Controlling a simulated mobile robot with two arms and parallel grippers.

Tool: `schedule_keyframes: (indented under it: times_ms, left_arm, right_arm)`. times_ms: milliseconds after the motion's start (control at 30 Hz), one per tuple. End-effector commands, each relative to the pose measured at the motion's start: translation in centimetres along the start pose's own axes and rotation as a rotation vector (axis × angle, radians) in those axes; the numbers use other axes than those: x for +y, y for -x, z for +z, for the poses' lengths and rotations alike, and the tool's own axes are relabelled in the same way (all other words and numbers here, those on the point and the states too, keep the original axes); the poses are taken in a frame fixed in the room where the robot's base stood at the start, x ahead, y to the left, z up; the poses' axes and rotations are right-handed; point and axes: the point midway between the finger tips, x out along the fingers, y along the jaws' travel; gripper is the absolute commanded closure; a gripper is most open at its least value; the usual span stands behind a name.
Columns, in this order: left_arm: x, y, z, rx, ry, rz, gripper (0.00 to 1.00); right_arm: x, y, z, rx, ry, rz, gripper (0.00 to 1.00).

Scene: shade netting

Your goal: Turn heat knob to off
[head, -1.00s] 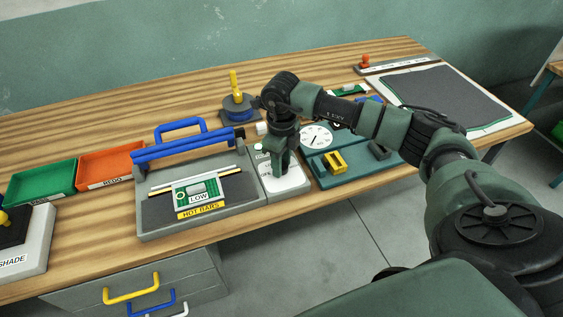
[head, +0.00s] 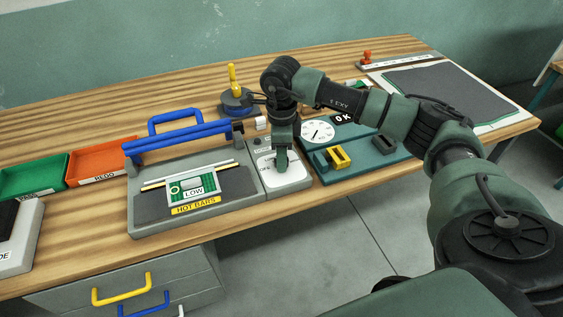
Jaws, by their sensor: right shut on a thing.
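The heat control is a pale panel (head: 291,178) on the right end of the grey hot-bar sealer (head: 146,222), with small dark lettering on its face. My right gripper (head: 281,165) points down over this panel and is shut on the heat knob, which its fingers almost wholly hide. The knob's pointing direction cannot be made out. A green card marked LOW (head: 193,189) lies on the sealer's dark bed above the yellow HOT BARS label (head: 197,204). My left gripper is not in view.
The sealer's blue handle (head: 175,118) stands raised to the left. A teal gauge fixture (head: 365,166) with a white dial and yellow block is close on the right. A blue and yellow post (head: 236,95) stands behind. Green and orange trays (head: 97,160) lie at left.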

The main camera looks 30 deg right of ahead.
Motion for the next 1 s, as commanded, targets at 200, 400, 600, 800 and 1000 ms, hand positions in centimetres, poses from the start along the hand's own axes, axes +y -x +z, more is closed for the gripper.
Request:
schedule_keyframes:
  times_ms: [200, 400, 600, 800, 1000]
  left_arm:
    - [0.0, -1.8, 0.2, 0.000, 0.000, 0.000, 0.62]
    - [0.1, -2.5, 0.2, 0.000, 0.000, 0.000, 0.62]
    - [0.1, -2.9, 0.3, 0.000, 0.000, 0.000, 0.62]
    - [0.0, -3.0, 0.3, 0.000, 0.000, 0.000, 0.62]
    - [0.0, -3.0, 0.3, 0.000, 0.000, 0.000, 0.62]
  right_arm:
    - [-0.1, -0.1, 0.1, -0.004, 0.168, -0.004, 1.00]
    - [-0.1, 0.0, 0.1, -0.003, 0.281, -0.005, 1.00]
    - [-0.1, 0.1, 0.1, -0.004, 0.344, -0.004, 1.00]
    - [-0.1, 0.2, 0.1, -0.004, 0.367, -0.004, 1.00]
    - [-0.1, 0.2, 0.1, -0.004, 0.370, -0.005, 1.00]
